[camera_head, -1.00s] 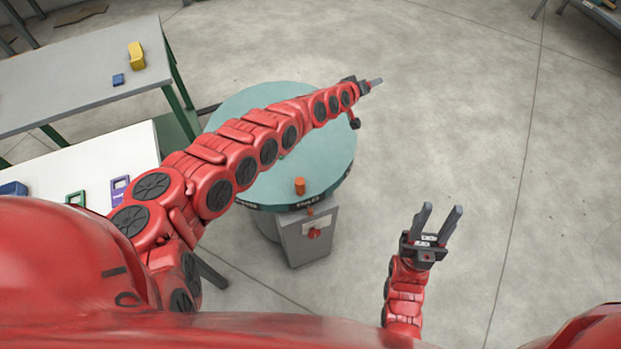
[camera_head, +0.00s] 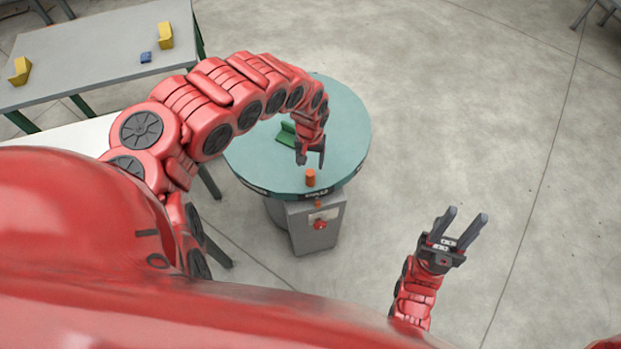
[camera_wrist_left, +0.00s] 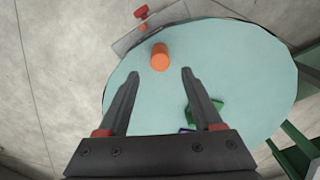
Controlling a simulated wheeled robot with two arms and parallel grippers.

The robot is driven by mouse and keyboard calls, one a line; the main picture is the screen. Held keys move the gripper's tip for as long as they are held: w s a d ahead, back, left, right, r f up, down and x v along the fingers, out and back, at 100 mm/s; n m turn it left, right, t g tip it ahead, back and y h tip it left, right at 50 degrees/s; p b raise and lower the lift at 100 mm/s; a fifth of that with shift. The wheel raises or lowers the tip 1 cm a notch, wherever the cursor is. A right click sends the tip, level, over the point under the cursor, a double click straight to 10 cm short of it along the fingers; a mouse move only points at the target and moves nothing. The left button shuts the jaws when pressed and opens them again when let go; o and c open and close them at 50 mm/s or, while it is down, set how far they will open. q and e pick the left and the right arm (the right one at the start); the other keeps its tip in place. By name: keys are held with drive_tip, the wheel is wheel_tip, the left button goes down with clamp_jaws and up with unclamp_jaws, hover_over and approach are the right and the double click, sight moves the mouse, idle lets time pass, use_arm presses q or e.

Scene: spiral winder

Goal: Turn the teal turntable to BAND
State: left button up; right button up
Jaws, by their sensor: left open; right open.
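The teal turntable (camera_head: 348,140) is a round disc with a dark labelled rim, on a grey pedestal (camera_head: 318,230). The rim labels are too small to read surely. An orange peg (camera_head: 310,178) stands upright near its front edge; it also shows in the left wrist view (camera_wrist_left: 160,57). A green piece (camera_head: 286,134) lies on the disc, partly behind my arm. My left gripper (camera_head: 310,163) is open above the disc, just behind the peg; in the left wrist view (camera_wrist_left: 158,80) the peg appears beyond the fingertips, between their lines. My right gripper (camera_head: 466,217) is open and empty, right of the turntable.
A small orange pointer (camera_head: 318,204) and red knob (camera_head: 319,224) are on the pedestal front. A grey table (camera_head: 90,60) at left holds yellow pieces (camera_head: 165,36) and a blue block (camera_head: 146,57). A white table (camera_head: 75,133) is nearer. Floor at right is clear.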

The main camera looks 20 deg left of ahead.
sight(311, 172)
use_arm(q)
wheel_tip(311, 172, down, 9)
drive_tip(key=shift+d+f, duration=0.15)
drive_tip(key=shift+a+f, duration=0.2)
drive_tip(key=shift+f, duration=0.3)
clamp_jaws()
drive_tip(key=shift+r, duration=0.1)
idle(1.1)
